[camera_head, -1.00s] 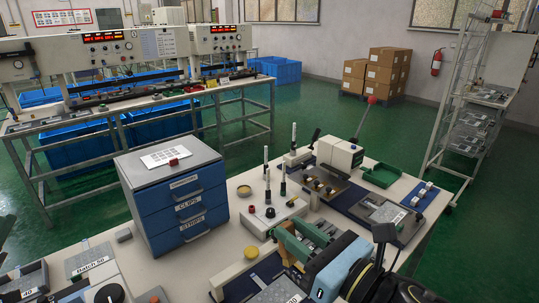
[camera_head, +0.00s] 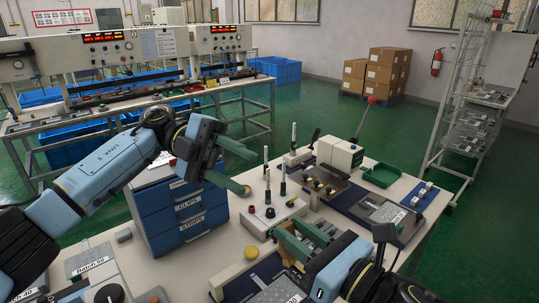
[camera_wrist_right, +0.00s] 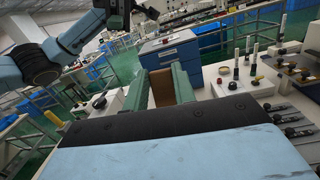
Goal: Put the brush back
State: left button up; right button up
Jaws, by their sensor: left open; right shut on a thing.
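My right gripper (camera_head: 303,240) is low over the front of the bench, right of the cabinet. In the right wrist view its green fingers (camera_wrist_right: 162,90) are shut on a flat brown piece (camera_wrist_right: 162,84), apparently the brush. Its bristles are hidden, so I cannot be sure. My own wrist covers the lower part of that view.
The blue drawer cabinet (camera_head: 185,220) stands left of centre. A yellow round knob (camera_head: 251,252) is near the right gripper.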

aim_at(286, 224)
pick_arm(q)
jog(key=d+r+m+t+y, duration=0.2)
jog(key=d+m+t+y, duration=0.45)
jog(key=y, duration=0.35)
jog(key=shift+m+t+y, duration=0.3)
jog(key=shift+m+t, duration=0.05)
jog(key=shift+t, duration=0.1)
jog(key=x, duration=0.8)
jog(key=a+x, duration=0.1)
jog(key=x, duration=0.3)
jog(key=c, duration=0.9)
grip_shut()
pick_arm(e)
jog(key=o, duration=1)
